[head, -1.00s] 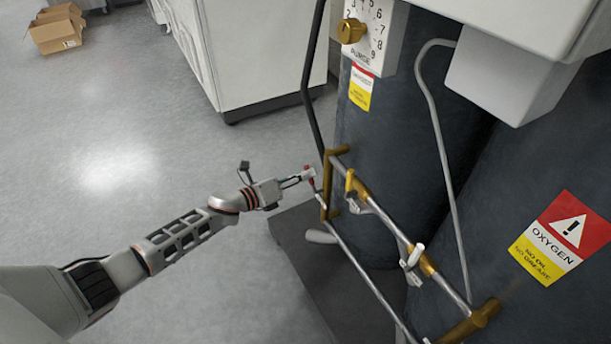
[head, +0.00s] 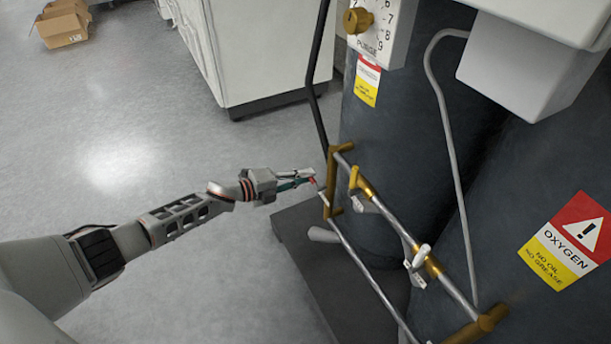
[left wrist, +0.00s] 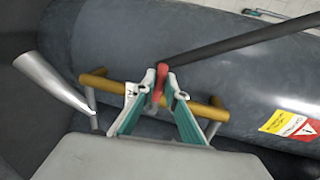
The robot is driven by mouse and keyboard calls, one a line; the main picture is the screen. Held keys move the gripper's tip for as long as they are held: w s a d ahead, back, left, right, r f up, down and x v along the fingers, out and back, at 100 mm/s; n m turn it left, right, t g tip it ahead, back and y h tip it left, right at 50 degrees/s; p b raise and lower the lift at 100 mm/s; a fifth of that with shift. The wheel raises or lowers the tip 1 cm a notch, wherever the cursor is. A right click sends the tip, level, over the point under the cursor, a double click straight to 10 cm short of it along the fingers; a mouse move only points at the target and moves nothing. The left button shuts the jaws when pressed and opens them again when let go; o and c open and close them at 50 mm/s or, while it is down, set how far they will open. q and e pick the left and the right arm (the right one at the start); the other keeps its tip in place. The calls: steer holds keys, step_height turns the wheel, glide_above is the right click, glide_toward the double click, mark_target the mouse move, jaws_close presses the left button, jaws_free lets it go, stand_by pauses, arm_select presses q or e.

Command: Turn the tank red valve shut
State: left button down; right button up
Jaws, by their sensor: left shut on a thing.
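The red valve handle (head: 313,181) sits at the left end of the brass and steel piping, beside the dark tank (head: 395,130). It is small and mostly covered by my gripper in the head view. In the left wrist view the red handle (left wrist: 160,82) stands between the two fingertips. My left gripper (head: 310,178) reaches in from the left and is shut on the red handle. Its fingertips (left wrist: 159,90) lie on either side of it, in front of the brass pipe (left wrist: 205,111). My right gripper is not in view.
A brass upright (head: 332,180) and a black hose (head: 313,100) are close beside the gripper. White valve levers (head: 418,257) sit further along the piping. A dark base plate (head: 300,245) lies below. The floor at left is clear, with a cardboard box (head: 62,27) far back.

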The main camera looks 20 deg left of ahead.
arm_select(q)
steer(key=shift+f, duration=0.15)
stand_by(0.4)
steer(key=c, duration=2.2)
jaws_free()
steer(key=shift+c, duration=0.2)
steer(key=shift+o, duration=1)
steer(key=shift+s, duration=0.1)
steer(key=v, duration=1.2)
